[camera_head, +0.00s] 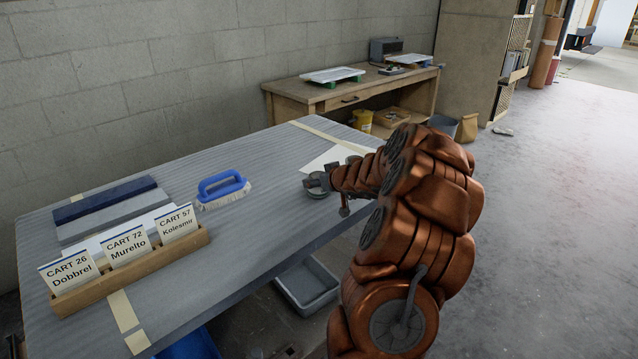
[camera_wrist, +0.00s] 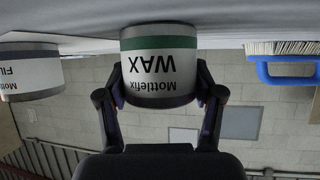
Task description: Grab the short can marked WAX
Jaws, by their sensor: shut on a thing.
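The short can marked WAX (camera_wrist: 158,58) is in the middle of the wrist view, which is upside down. It has a white label with "Mottlefix WAX" and a dark green band. My gripper (camera_wrist: 160,82) is shut on it, one finger on each side. In the head view my gripper (camera_head: 318,184) is low over the right edge of the padded cart top (camera_head: 270,225); my arm hides much of that area. I cannot tell whether the can touches the top.
A second white can (camera_wrist: 30,72), its label starting "FIL", stands left in the wrist view. A blue-handled brush (camera_head: 222,190), a wooden card holder (camera_head: 135,268) and folded cloths (camera_head: 105,205) lie on the cart top. A grey bin (camera_head: 307,287) sits below.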

